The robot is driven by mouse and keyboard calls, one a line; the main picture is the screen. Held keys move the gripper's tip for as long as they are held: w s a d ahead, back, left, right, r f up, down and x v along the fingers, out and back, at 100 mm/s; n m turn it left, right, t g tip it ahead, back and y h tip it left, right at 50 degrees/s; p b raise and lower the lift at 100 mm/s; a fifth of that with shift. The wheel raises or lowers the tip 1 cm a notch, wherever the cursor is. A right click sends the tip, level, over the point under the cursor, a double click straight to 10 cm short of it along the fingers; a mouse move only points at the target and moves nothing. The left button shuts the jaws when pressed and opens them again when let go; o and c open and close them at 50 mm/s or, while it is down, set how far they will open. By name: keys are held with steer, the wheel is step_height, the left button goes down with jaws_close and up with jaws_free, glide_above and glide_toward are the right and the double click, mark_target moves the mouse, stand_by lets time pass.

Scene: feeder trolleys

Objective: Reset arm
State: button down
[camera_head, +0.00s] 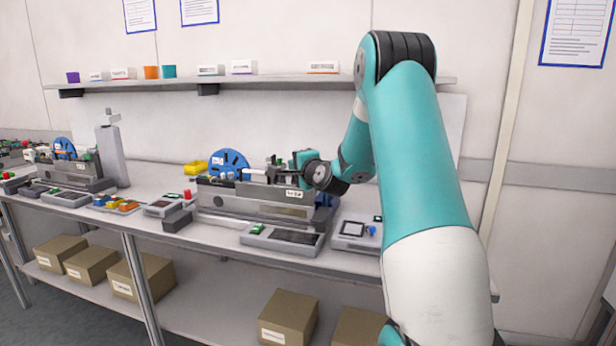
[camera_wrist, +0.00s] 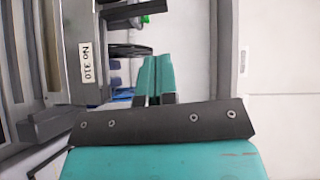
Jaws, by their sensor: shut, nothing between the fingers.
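My teal arm reaches over the bench from the right. My gripper (camera_head: 280,170) is beside the upper part of the grey feeder unit in the middle of the bench. In the wrist view my gripper's two teal fingers (camera_wrist: 155,72) lie side by side, shut, with nothing seen between them. The feeder unit (camera_head: 250,208) carries a blue reel (camera_head: 229,163) at its back. Its label "No 310" (camera_wrist: 86,61) shows sideways at the left of the wrist view. Whether my fingers touch the unit cannot be told.
A grey tray (camera_head: 260,236) and a device with a small screen (camera_head: 353,230) stand along the bench front. Another feeder unit (camera_head: 72,172) and a grey post (camera_head: 111,155) stand to the left. A shelf (camera_head: 250,82) runs above. Cardboard boxes (camera_head: 288,317) sit underneath.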

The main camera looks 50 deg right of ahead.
steer(key=v, duration=0.2)
steer(key=d+b+v, duration=0.1)
steer(key=v, duration=0.2)
steer(key=shift+s+f, duration=0.1)
steer(key=shift+s, duration=0.25)
steer(key=w+a+r+n+g+y+p, duration=0.1)
steer(key=w+a+n+y, duration=0.15)
steer(key=a, duration=0.45)
steer(key=w+a+n+y, duration=0.1)
steer(key=a+n+y, duration=0.25)
steer(key=a, duration=0.35)
steer(key=s+a+n+g+y+p, duration=0.1)
steer(key=s+a+n+g+y, duration=0.3)
steer(key=a, duration=0.6)
steer(key=s+a+n+g+y+p, duration=0.1)
steer(key=s+a+n, duration=0.1)
steer(key=a+n, duration=0.5)
steer(key=s+a+n+g+p, duration=0.1)
steer(key=s+a+n+g, duration=0.4)
steer(key=s, duration=0.7)
steer(key=s+a+n+g+p, duration=0.1)
steer(key=s+a+n+g, duration=0.4)
steer(key=s+a, duration=0.4)
steer(key=s+n, duration=0.1)
steer(key=s, duration=0.1)
steer(key=shift+s+a+h+p, duration=0.2)
steer(key=shift+s+h+p, duration=0.1)
steer(key=shift+s, duration=0.1)
